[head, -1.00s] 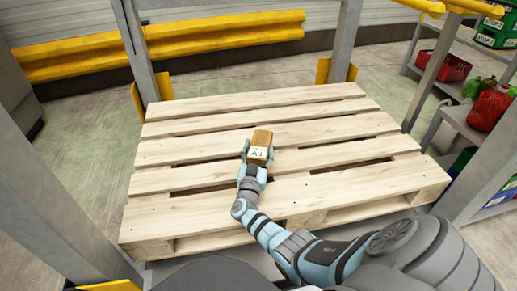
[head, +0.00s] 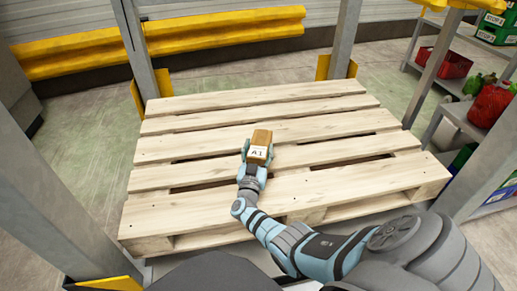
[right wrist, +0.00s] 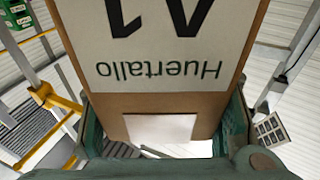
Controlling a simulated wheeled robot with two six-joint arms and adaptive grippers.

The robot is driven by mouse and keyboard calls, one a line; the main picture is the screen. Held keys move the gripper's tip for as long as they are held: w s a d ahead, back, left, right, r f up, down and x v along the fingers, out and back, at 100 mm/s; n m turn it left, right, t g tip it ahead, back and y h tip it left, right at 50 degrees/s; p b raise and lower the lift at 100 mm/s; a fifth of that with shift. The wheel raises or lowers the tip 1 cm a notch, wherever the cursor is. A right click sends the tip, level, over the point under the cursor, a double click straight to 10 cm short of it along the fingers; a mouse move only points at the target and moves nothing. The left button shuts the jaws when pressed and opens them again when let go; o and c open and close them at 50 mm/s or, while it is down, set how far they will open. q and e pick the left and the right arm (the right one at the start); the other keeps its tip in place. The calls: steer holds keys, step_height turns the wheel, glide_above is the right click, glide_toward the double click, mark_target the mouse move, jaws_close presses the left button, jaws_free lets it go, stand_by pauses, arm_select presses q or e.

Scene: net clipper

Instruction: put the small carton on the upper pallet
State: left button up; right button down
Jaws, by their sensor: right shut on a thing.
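The small carton (head: 261,139) is brown with a white label reading "A1". My right gripper (head: 257,155) is shut on it and holds it over the middle of the upper pallet (head: 180,216). In the right wrist view the carton (right wrist: 165,100) fills the space between the two fingers, its label reading "Huertallo" upside down. Whether the carton's underside touches the slats cannot be told. The pallet is pale wood with gaps between its slats, and is otherwise empty. My left gripper is not in view.
Grey rack posts (head: 345,40) stand around the pallet, with yellow guards at their feet. A yellow barrier (head: 80,55) runs behind. At right, shelves hold a red crate (head: 445,63), green boxes (head: 497,34) and red bags (head: 490,103). Most of the pallet's top is free.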

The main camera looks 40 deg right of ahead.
mark_target(256, 162)
steer(key=c, duration=0.5)
jaws_free()
steer(key=shift+r, duration=0.1)
steer(key=shift+f, duration=0.2)
steer(key=v, duration=0.7)
steer(key=shift+s+a+r, duration=0.1)
steer(key=shift+s+a, duration=0.1)
steer(key=shift+a, duration=0.05)
